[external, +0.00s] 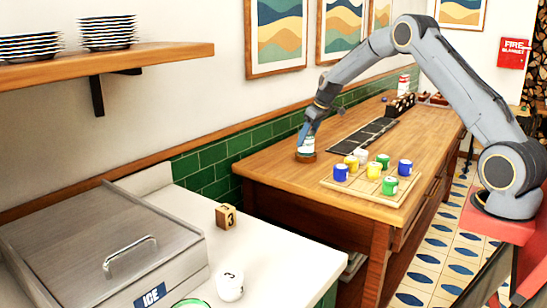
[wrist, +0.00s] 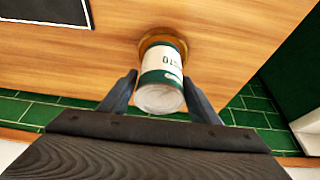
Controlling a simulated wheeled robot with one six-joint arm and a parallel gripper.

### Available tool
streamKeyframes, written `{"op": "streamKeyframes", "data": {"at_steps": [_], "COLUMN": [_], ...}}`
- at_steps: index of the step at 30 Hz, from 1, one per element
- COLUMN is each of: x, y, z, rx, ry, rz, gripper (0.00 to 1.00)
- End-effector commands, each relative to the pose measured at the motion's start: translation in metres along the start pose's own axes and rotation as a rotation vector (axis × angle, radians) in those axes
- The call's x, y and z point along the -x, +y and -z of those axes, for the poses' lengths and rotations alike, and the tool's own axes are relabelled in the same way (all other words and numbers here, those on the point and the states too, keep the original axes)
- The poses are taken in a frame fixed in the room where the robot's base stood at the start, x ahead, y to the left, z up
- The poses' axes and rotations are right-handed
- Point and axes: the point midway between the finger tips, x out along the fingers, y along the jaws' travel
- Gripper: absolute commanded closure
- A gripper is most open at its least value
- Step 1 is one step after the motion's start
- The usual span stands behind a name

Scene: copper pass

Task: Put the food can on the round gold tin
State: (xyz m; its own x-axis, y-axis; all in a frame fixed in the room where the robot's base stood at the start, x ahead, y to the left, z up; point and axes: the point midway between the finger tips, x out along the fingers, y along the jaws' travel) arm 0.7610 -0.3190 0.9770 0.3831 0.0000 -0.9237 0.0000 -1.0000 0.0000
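The food can (external: 307,145), white and green with a pale end, stands upright over the round gold tin (external: 306,157) at the near left of the wooden counter. In the wrist view the can (wrist: 161,72) covers most of the tin, whose brown-gold rim (wrist: 150,38) shows behind it. The can appears to rest on the tin; I cannot see a gap. My gripper (external: 309,131) reaches down from above. In the wrist view its two fingers (wrist: 160,80) lie against opposite sides of the can and look shut on it.
A board (external: 345,187) with several blue, yellow, green and white cups stands right of the tin. A dark panel strip (external: 362,136) lies behind. A red-and-white can (external: 404,84) is farther back. The green-tiled wall (external: 225,155) runs close on the left.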

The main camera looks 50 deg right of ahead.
Motion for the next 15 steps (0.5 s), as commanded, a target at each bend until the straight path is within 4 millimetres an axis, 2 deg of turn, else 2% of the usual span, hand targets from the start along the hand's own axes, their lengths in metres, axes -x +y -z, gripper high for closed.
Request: {"op": "streamKeyframes", "data": {"at_steps": [10,15], "x": [0.001,0.012], "y": [0.0,0.001], "z": [0.0,0.002], "rx": [0.0,0.0], "ry": [0.0,0.002], "rz": [0.0,-0.001], "gripper": [0.32,0.32]}}
